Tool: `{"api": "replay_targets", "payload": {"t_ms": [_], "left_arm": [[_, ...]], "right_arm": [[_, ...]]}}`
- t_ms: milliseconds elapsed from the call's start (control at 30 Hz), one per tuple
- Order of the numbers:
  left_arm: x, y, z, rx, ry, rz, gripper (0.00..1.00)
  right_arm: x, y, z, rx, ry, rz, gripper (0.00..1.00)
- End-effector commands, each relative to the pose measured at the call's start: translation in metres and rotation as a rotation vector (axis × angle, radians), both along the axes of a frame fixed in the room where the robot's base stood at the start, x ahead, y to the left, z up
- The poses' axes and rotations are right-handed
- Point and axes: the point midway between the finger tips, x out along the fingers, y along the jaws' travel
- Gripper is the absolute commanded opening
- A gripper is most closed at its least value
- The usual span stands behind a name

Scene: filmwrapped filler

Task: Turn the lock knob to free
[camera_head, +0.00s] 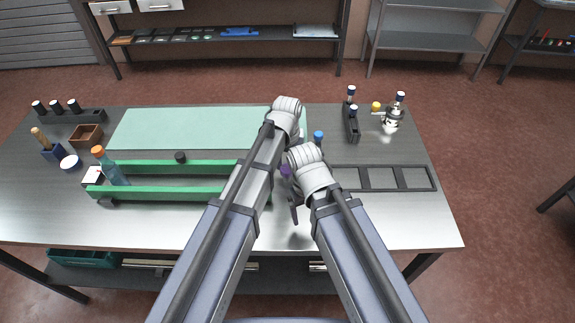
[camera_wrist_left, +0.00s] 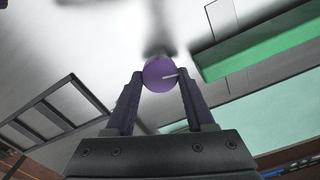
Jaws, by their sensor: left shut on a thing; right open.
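A round purple lock knob (camera_wrist_left: 159,72) with a white pointer line shows in the left wrist view. The line points to the picture's right, tilted slightly upward. My left gripper (camera_wrist_left: 160,80) is shut on the knob, one dark finger on each side. In the head view a small purple part (camera_head: 285,171), probably the knob, shows between my two arms; the left fingers are mostly hidden there. My right gripper (camera_head: 294,207) is open just below it, partly covered by its own wrist. What the knob is mounted on is hidden or blurred.
A green-railed fixture (camera_head: 158,194) with a blue bottle (camera_head: 113,172) stands left of my arms. A pale green mat (camera_head: 175,127) lies behind. A black divided frame (camera_head: 383,179), a dark holder (camera_head: 351,124) and a silver device (camera_head: 392,117) are at right. Bare tabletop is at front right.

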Motion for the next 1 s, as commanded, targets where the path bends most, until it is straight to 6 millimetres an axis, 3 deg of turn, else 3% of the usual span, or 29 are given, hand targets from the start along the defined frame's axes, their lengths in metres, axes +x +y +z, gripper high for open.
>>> {"api": "replay_targets", "payload": {"t_ms": [400, 1000], "left_arm": [[0.0000, 0.0005, -0.0001, 0.000, 0.000, 0.212, 0.00], [0.0000, 0.0006, -0.0001, 0.000, 0.000, 0.257, 0.00]], "right_arm": [[0.0000, 0.0000, -0.0001, 0.000, 0.000, 0.000, 0.90], [0.0000, 0.0000, -0.0001, 0.000, 0.000, 0.000, 0.90]]}}
